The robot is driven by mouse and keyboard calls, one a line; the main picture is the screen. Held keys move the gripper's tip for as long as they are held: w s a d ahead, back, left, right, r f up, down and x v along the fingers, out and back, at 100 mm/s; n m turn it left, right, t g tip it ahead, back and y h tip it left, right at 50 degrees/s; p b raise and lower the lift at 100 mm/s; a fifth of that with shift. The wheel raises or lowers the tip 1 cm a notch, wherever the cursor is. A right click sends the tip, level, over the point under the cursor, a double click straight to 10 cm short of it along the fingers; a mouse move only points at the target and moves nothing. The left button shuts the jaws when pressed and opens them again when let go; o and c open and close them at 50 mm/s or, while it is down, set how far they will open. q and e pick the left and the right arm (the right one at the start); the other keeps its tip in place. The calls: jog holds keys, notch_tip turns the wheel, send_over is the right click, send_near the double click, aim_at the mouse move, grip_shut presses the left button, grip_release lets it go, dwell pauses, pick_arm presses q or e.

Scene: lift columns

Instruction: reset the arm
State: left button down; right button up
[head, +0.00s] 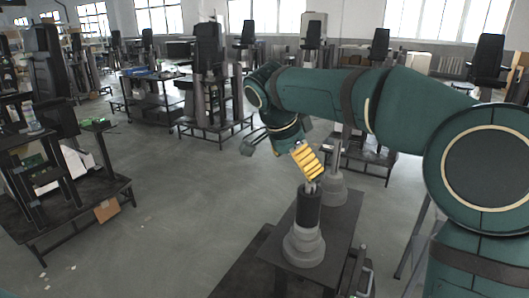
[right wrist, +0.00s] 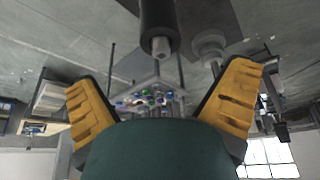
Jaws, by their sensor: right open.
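My right arm (head: 330,92) reaches in from the right in the head view, bent down at the wrist. My right gripper (head: 308,163) has yellow finger pads and hangs just above a dark lift column (head: 307,208) with a grey stepped base. In the right wrist view the two yellow fingers of the right gripper (right wrist: 165,100) stand wide apart with nothing between them. The dark column (right wrist: 158,20) with its pale tip shows beyond them, apart from the fingers. My left gripper is not in view.
The column stands on a dark table (head: 336,228), with a second grey base (head: 333,188) behind it. A dark workbench (head: 75,205) with a cardboard box (head: 107,210) is at the left. More benches and black chairs stand farther back. The grey floor (head: 190,220) between is clear.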

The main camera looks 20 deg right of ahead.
jog(key=a+f+n+y, duration=0.3)
jog(key=a+f+n, duration=0.25)
jog(key=f, duration=0.85)
jog(key=a+f+n+y, duration=0.2)
jog(key=a+f+n, duration=0.3)
jog(key=f, duration=0.9)
jog(key=s+a+f+n+y, duration=0.1)
jog(key=s+a+f+n, duration=0.1)
jog(key=s+f, duration=0.6)
jog(key=s+a+f+n+t+y, duration=0.1)
jog(key=s+a+f+n+y, duration=0.1)
jog(key=s+a+f, duration=0.3)
jog(key=s+f, duration=0.3)
jog(key=f, duration=0.2)
jog(key=shift+s+f, duration=0.35)
jog(key=shift+s, duration=0.05)
jog(key=shift+a, duration=0.1)
jog(key=shift+c, duration=0.3)
